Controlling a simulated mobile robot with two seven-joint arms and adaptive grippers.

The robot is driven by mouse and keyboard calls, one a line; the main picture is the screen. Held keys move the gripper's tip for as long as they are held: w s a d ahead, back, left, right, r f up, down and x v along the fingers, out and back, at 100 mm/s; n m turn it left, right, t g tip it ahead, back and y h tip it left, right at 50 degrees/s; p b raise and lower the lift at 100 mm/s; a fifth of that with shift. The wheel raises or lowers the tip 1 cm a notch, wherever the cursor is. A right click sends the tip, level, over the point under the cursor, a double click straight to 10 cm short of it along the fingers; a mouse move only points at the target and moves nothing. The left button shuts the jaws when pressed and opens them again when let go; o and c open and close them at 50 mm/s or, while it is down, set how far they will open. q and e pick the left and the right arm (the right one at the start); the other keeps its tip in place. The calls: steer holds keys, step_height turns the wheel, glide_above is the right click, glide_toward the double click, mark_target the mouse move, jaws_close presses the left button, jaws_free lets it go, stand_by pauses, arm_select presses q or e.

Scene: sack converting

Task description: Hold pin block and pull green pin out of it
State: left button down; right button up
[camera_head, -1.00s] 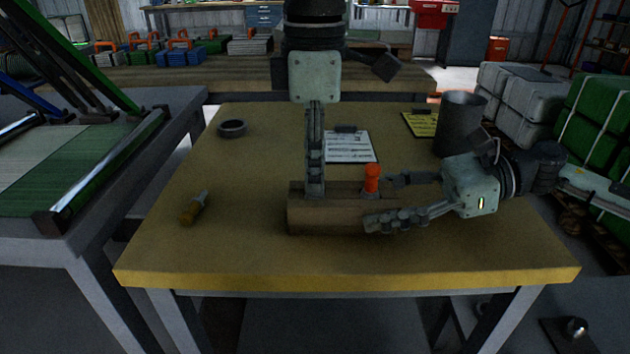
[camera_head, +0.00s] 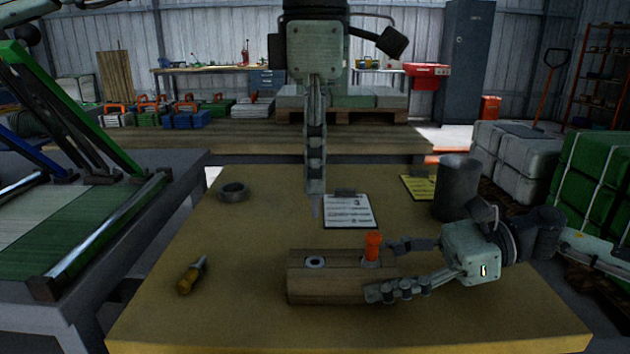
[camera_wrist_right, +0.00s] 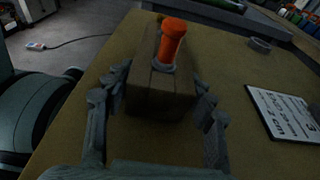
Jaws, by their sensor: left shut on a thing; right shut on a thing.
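The wooden pin block (camera_head: 325,284) lies on the table. It also shows in the right wrist view (camera_wrist_right: 160,97). An orange pin (camera_head: 372,246) stands upright in its right part. A round, ringed hole (camera_head: 315,262) in its left part is empty. My right gripper (camera_head: 379,268) is shut on the block's right end, one finger on each side. My left gripper (camera_head: 315,190) points down above the empty hole, clear of the block. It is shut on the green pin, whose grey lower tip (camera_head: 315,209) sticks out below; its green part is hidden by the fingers.
A clipboard (camera_head: 348,211) lies behind the block. A grey ring (camera_head: 233,192) and a yellow-handled screwdriver (camera_head: 190,277) lie to the left. A dark cylinder (camera_head: 455,190) and a yellow sheet (camera_head: 419,187) are at the right rear. The table front is clear.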

mark_target(315, 196)
stand_by(0.4)
steer(key=o, duration=1.1)
steer(key=shift+o, duration=0.5)
steer(key=shift+o, duration=1.3)
arm_select(q)
steer(key=shift+f, duration=0.15)
arm_select(e)
steer(key=shift+d, duration=0.15)
arm_select(q)
steer(key=shift+f+b, duration=1.3)
steer(key=shift+b, duration=0.1)
arm_select(e)
steer(key=shift+v, duration=2.75)
arm_select(q)
steer(key=shift+f+b, duration=0.7)
steer(key=shift+b, duration=0.05)
arm_select(e)
steer(key=shift+v, duration=1.6)
